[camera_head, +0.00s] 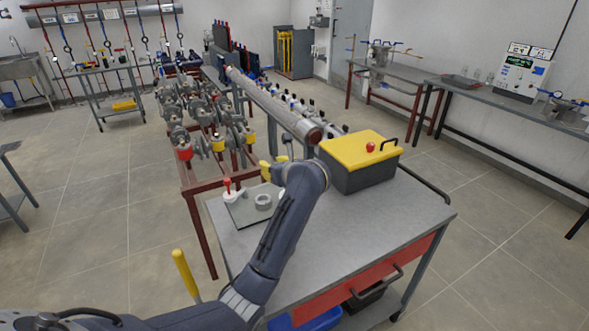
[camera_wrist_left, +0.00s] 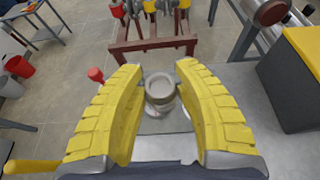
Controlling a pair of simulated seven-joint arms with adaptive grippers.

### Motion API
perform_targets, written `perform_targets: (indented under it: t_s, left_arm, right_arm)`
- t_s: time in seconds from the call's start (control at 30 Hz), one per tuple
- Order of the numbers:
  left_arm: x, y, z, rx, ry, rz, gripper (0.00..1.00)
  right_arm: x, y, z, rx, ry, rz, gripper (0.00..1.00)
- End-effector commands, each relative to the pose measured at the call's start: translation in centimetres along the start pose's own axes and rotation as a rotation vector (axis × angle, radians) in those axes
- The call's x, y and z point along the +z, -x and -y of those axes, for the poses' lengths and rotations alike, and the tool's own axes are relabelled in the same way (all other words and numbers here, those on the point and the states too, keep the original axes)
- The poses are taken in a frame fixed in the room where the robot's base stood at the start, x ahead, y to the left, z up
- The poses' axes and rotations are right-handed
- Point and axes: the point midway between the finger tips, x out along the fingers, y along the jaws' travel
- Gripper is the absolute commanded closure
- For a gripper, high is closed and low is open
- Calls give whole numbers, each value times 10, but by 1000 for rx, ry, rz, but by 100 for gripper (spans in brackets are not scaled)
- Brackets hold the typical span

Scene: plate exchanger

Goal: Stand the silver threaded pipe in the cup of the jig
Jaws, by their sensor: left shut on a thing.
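The jig is a flat plate (camera_head: 240,212) with a grey ring-shaped cup (camera_head: 263,201) and a red-knobbed clamp (camera_head: 228,188). The wrist view hides whether the pipe is in the cup or above it. My right gripper is not in view.
A dark toolbox with a yellow lid (camera_head: 360,145) stands right of the gripper on the grey table (camera_head: 370,230). A large pipe (camera_head: 280,115) ends just behind. A rack of valves (camera_head: 200,120) is at back left. The table's front right is clear.

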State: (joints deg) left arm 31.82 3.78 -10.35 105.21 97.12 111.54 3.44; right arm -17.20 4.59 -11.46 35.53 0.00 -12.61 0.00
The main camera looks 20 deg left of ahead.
Motion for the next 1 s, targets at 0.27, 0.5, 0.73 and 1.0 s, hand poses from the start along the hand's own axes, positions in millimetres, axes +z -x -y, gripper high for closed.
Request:
perform_targets:
  t_s: [0.27, 0.5, 0.73, 1.0]
  left_arm:
    - [-12, -54, -30, 183, 70, -2, 100]
    - [-20, -62, -36, 251, 99, -3, 100]
    - [-23, -64, -36, 263, 100, -3, 100]
    - [-33, -68, -36, 262, 99, -2, 100]
  right_arm:
    - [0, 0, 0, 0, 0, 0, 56]
    - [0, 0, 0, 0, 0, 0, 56]
    - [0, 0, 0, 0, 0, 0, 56]
    - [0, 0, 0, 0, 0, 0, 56]
